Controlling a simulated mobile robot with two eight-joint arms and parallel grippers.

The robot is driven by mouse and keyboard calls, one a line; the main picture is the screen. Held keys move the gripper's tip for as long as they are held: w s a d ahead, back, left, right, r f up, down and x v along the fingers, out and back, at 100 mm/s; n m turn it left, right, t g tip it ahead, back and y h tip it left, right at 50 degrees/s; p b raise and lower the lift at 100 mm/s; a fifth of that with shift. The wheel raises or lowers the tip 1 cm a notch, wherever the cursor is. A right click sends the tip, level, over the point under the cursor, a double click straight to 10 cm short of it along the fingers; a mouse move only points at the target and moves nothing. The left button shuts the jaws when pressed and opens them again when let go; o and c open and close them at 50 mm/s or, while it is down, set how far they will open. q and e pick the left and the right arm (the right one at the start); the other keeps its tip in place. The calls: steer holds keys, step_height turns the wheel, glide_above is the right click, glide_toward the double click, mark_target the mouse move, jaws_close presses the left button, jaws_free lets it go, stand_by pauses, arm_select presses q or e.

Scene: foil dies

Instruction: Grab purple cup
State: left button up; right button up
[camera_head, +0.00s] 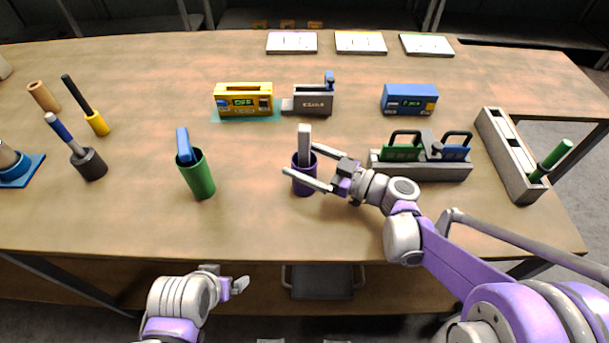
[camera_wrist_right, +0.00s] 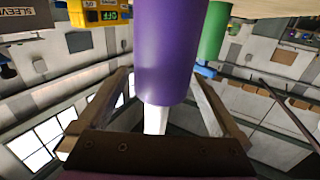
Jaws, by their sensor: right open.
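The purple cup (camera_head: 304,185) stands upright near the middle of the table, with a pale grey-white handle-like item (camera_head: 304,140) sticking up out of it. My right gripper (camera_head: 299,160) is open, one finger on each side of the cup. In the right wrist view the purple cup (camera_wrist_right: 168,50) fills the space between the two spread fingers, with a gap visible on each side. My left gripper (camera_head: 232,279) is low in the head view, in front of the table's near edge and away from the cup; its finger opening is unclear.
A green cup (camera_head: 198,178) with a blue-handled item stands left of the purple cup. A grey rack (camera_head: 420,172) with green and blue handles is to the right. Yellow (camera_head: 243,99), grey (camera_head: 313,101) and blue (camera_head: 409,100) boxes stand behind. The table in front is clear.

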steer(key=shift+x, duration=1.55)
steer(key=shift+s, duration=0.1)
jaws_close()
